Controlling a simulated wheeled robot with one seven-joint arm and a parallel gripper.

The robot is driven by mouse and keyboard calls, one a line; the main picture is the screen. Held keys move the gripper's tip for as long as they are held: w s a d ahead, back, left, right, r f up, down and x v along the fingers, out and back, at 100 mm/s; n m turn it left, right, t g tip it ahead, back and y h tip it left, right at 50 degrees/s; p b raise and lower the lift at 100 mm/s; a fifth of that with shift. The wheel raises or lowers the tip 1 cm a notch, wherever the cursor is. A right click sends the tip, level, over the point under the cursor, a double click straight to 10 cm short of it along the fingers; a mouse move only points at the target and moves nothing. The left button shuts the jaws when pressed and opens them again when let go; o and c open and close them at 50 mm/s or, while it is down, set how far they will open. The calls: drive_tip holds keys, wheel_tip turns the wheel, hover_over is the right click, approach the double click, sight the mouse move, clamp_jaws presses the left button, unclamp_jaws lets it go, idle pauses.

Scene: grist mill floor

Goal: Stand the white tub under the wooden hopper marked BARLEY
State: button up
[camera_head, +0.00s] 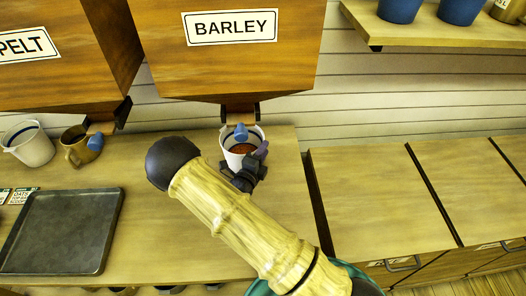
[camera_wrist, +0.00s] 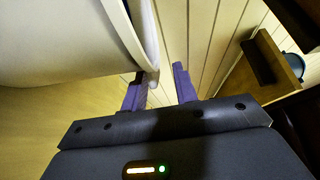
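A white tub (camera_head: 228,139) with reddish-brown content stands on the bench below the chute of the wooden hopper marked BARLEY (camera_head: 236,70). A blue-tipped handle (camera_head: 240,132) on the chute overlaps the tub's far rim. My gripper (camera_head: 252,163) is at the tub's near right side, and its wrist partly hides the tub. In the wrist view the tub's pale wall (camera_wrist: 75,45) fills the upper left. My purple fingers (camera_wrist: 162,90) stand apart, with wall boards showing between them. The tub's edge meets or overlaps the left finger; I cannot tell if they touch.
Another white tub (camera_head: 30,147) and a brass-coloured mug (camera_head: 80,149) stand on the left of the bench, near the SPELT hopper (camera_head: 60,50). A dark tray (camera_head: 62,232) lies in front. Lower cabinets (camera_head: 375,200) are at right, under a shelf (camera_head: 440,32) with blue pots.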

drive_tip(key=b+v, duration=0.2)
drive_tip(key=v, duration=0.9)
drive_tip(key=shift+s+a, duration=0.15)
drive_tip(key=shift+s, duration=0.05)
drive_tip(key=shift+w, duration=0.1)
